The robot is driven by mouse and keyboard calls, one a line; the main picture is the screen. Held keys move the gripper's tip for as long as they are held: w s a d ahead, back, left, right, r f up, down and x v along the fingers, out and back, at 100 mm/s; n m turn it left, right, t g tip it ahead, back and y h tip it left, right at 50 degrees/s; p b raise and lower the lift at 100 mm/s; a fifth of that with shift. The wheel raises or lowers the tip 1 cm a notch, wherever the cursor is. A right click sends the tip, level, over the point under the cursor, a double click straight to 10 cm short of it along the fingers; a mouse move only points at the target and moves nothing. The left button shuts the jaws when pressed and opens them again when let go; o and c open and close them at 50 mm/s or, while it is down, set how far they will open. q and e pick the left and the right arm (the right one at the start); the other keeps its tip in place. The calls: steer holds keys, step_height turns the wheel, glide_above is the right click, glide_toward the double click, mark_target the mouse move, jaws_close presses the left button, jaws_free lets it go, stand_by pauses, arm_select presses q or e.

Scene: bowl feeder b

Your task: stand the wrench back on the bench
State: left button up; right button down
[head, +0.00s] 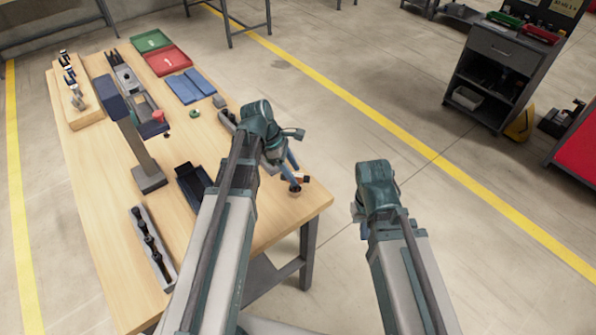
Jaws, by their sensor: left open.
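My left gripper (285,168) is open over the right end of the wooden bench (240,225), with its wrist partly covering it. Small parts with dark and orange ends (304,178) show on the bench right beside its fingers. I cannot tell whether one of them is the wrench; no wrench can be clearly made out. My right gripper (357,210) is off to the right of the bench, over the floor. It is mostly hidden behind its own wrist, so its jaws cannot be read.
A post with a dark blue head (145,165) stands mid-bench. A black tray (193,184) and a grey rack of dark parts (152,243) lie near it. Green (151,41), red (167,60) and blue trays (187,88) sit at the back.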

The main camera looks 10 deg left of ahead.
arm_select(q)
steer(key=p+v, duration=0.4)
steer(key=v, duration=0.1)
steer(key=shift+r, duration=0.35)
steer(key=s+d+m+y, duration=0.3)
steer(key=s+d+m, duration=0.3)
steer(key=m, duration=0.5)
steer(key=s+d+f+m+y, duration=0.1)
steer(key=s+d+m+y, duration=0.2)
steer(key=s+d+m, duration=0.4)
steer(key=s+m, duration=0.1)
steer(key=m, duration=0.4)
steer(key=shift+f+g, duration=0.35)
steer(key=shift+g, duration=0.05)
arm_select(e)
step_height(320, 180, up, 5)
steer(key=shift+r, duration=0.1)
arm_select(q)
steer(key=shift+d, duration=0.1)
step_height(320, 180, down, 2)
steer(key=shift+f+b, duration=0.15)
steer(key=shift+b, duration=1)
steer(key=shift+c, duration=0.6)
arm_select(e)
step_height(320, 180, down, 2)
steer(key=shift+f, duration=0.15)
